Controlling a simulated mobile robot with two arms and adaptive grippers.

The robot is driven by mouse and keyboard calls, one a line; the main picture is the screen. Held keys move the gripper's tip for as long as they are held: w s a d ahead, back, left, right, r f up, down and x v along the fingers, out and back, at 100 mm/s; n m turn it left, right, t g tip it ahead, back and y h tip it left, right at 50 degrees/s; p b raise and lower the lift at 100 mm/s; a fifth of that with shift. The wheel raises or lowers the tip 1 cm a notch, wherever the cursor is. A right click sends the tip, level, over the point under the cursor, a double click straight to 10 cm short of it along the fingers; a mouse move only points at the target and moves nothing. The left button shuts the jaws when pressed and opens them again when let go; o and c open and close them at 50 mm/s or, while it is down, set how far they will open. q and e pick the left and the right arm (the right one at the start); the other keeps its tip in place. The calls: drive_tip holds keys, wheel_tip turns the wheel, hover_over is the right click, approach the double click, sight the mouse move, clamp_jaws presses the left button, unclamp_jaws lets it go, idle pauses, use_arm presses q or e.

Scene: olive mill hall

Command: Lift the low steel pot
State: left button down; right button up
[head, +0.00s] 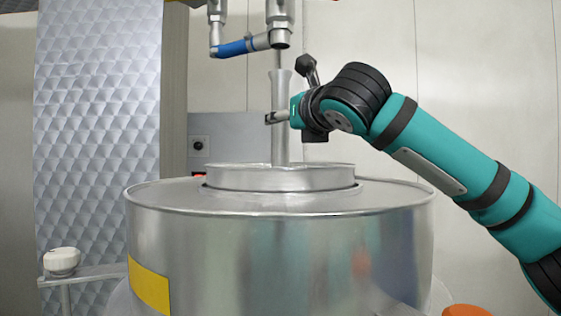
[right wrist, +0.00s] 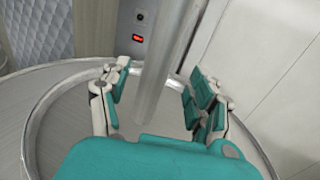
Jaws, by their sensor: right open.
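A low, wide steel pot (head: 280,178) with a bright rim sits on top of a large steel drum (head: 215,245). A vertical steel tube (head: 280,145) comes down into the pot's opening; the pot's inside is hidden. My right gripper (head: 274,117) is above the pot, beside the tube and apart from the pot's rim. In the right wrist view the gripper (right wrist: 155,90) is open, with one finger on each side of the tube (right wrist: 165,75) in the picture. I cannot tell whether the fingers touch the tube. My left gripper is not in view.
A tap with a blue handle (head: 235,48) hangs above the pot. A panel (head: 228,135) with a red display stands behind. A bracket (head: 95,275) with a white knob (head: 62,261) is at the left. An orange object (head: 467,311) shows at the bottom right.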

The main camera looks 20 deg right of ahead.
sight(282, 123)
drive_tip(key=w, duration=0.1)
drive_tip(key=w+p, duration=0.1)
drive_tip(key=w, duration=0.1)
drive_tip(key=w+p, duration=0.1)
drive_tip(key=shift+w+a+f, duration=0.1)
drive_tip(key=shift+w+a, duration=0.15)
drive_tip(key=shift+w, duration=0.05)
drive_tip(key=shift+w+f, duration=0.1)
drive_tip(key=shift+w, duration=0.05)
drive_tip(key=shift+c, duration=0.2)
drive_tip(key=shift+s+d, duration=0.1)
drive_tip(key=shift+s, duration=0.15)
drive_tip(key=shift+c, duration=1)
clamp_jaws()
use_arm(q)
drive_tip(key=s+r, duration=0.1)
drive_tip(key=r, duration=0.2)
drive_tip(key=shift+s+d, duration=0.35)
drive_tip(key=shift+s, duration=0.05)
